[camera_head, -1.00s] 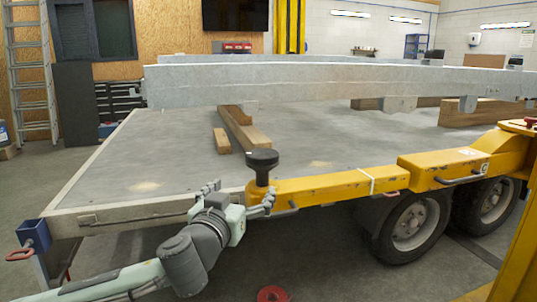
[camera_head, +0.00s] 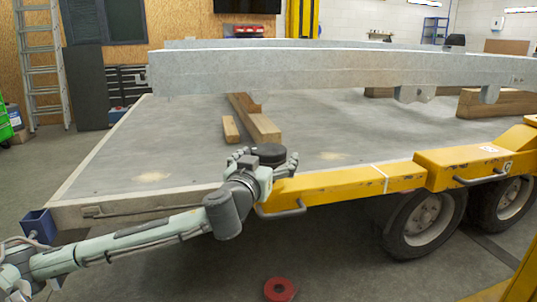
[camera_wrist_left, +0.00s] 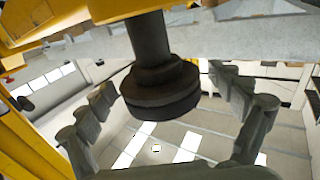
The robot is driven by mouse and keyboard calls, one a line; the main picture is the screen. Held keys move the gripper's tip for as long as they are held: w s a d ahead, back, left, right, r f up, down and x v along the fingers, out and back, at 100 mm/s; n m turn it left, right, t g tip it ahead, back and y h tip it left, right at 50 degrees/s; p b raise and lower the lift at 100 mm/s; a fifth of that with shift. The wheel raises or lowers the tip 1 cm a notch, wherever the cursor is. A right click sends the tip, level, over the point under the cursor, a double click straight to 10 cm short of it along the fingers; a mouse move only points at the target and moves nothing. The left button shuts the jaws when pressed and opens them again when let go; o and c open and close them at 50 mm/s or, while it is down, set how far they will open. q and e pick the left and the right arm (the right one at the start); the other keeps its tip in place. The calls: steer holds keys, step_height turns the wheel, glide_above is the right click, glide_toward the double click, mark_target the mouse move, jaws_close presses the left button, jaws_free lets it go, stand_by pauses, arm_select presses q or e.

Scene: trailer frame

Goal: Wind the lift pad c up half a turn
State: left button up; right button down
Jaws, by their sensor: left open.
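The lift pad c (camera_head: 269,153) is a black round disc on a short dark stem at the left end of the yellow lift arm (camera_head: 345,183). In the left wrist view the pad (camera_wrist_left: 160,92) and its stem show large, with the picture turned so that the yellow arm is at the top. My left gripper (camera_head: 267,161) is open, with its fingers on either side of the pad. In the left wrist view a gap shows between the pad and the fingers on both sides. My right gripper is out of view.
The grey trailer deck (camera_head: 150,140) lies just behind the pad, with wooden beams (camera_head: 253,118) and a long grey steel frame (camera_head: 330,70) on it. Trailer wheels (camera_head: 425,222) stand at the right. A red ring (camera_head: 279,289) lies on the floor.

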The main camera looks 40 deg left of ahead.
arm_select(q)
steer(key=shift+c, duration=0.4)
steer(key=c, duration=1.1)
steer(key=shift+w+n+y, duration=0.1)
steer(key=shift+n+y, duration=0.2)
steer(key=shift+y, duration=0.1)
steer(key=shift+n+g+y+b, duration=0.5)
steer(key=shift+n+y+b, duration=0.1)
steer(key=shift+y, duration=0.3)
steer(key=shift+r+n+g+y, duration=0.1)
steer(key=shift+n+g+y, duration=0.2)
steer(key=shift+n+y, duration=0.25)
steer(key=shift+g+y, duration=0.3)
steer(key=shift+y, duration=0.15)
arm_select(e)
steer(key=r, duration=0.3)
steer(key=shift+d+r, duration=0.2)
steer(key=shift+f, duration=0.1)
